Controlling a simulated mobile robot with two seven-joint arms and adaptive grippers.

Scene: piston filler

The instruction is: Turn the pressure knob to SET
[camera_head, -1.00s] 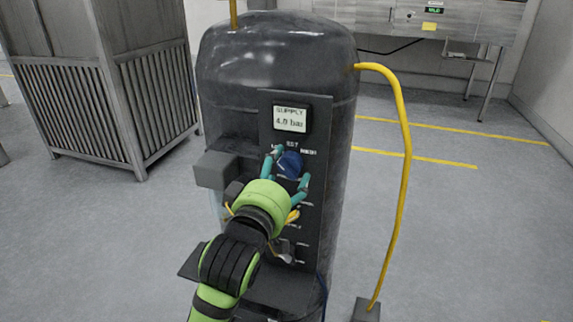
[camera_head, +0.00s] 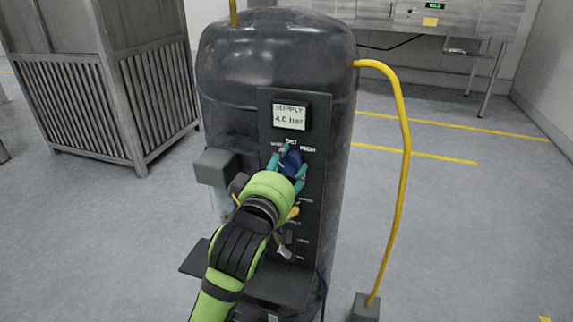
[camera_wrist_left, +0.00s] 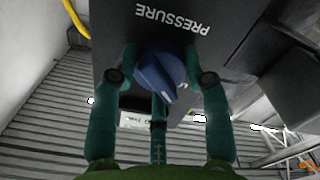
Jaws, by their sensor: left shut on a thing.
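The blue pressure knob (camera_head: 291,162) sits on the dark panel (camera_head: 265,120) on the front of the black tank, below the display. The display (camera_head: 291,117) reads SUPPLY 4.0 bar. Labels, one of them SET, arc above the knob. My left gripper (camera_head: 287,163) has its teal fingers around the knob. In the left wrist view the knob (camera_wrist_left: 160,76) sits between the fingers, under the word PRESSURE, with its ridge slanted. The exact position of its pointer is hard to read. My right gripper is not in view.
A yellow hose (camera_head: 401,170) curves down the tank's right side to a grey floor block (camera_head: 365,306). A grey box (camera_head: 216,167) juts out left of the panel. Lower panel controls are partly hidden by my arm. A slatted cabinet (camera_head: 95,90) stands at left.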

